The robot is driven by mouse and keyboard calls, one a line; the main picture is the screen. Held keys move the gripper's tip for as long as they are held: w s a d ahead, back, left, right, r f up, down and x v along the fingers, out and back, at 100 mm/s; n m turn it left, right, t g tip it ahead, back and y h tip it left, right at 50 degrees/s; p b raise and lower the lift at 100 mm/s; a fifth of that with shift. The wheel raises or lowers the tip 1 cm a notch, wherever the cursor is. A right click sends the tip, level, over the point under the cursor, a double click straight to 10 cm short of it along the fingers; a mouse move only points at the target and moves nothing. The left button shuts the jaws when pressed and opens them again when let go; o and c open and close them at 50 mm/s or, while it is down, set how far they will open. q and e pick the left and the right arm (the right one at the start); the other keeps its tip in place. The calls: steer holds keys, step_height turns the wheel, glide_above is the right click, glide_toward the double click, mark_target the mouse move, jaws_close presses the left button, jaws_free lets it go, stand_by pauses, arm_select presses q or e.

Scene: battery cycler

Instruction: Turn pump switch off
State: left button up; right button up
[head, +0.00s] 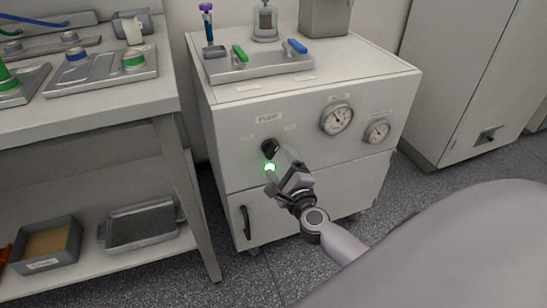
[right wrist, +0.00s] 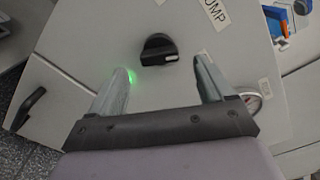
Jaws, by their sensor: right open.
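The pump switch (head: 270,148) is a black rotary knob on the front of the white cabinet, under the PUMP label (head: 269,118). A green lamp (head: 270,167) glows just below it. In the right wrist view the knob (right wrist: 158,49) has a pale pointer mark at its right end and sits ahead of and between the two fingers. My right gripper (head: 279,160) is open and empty, close to the knob and apart from it in the wrist view (right wrist: 162,84). One finger partly covers the green glow there. My left gripper is not in view.
Two round gauges (head: 337,118) are right of the knob. A tray (head: 258,67) with green and blue valve handles is on the cabinet top. A door handle (head: 245,222) is lower left. A workbench (head: 110,106) stands left, a tall cabinet (head: 455,80) right.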

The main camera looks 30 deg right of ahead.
mark_target(274, 153)
steer(key=shift+x, duration=1.15)
steer(key=shift+w, duration=0.35)
steer(key=shift+w+d, duration=0.1)
steer(key=shift+w, duration=0.2)
steer(key=c, duration=1)
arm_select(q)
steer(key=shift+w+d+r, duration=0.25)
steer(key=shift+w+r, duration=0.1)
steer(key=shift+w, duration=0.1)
arm_select(e)
steer(key=shift+c, duration=0.2)
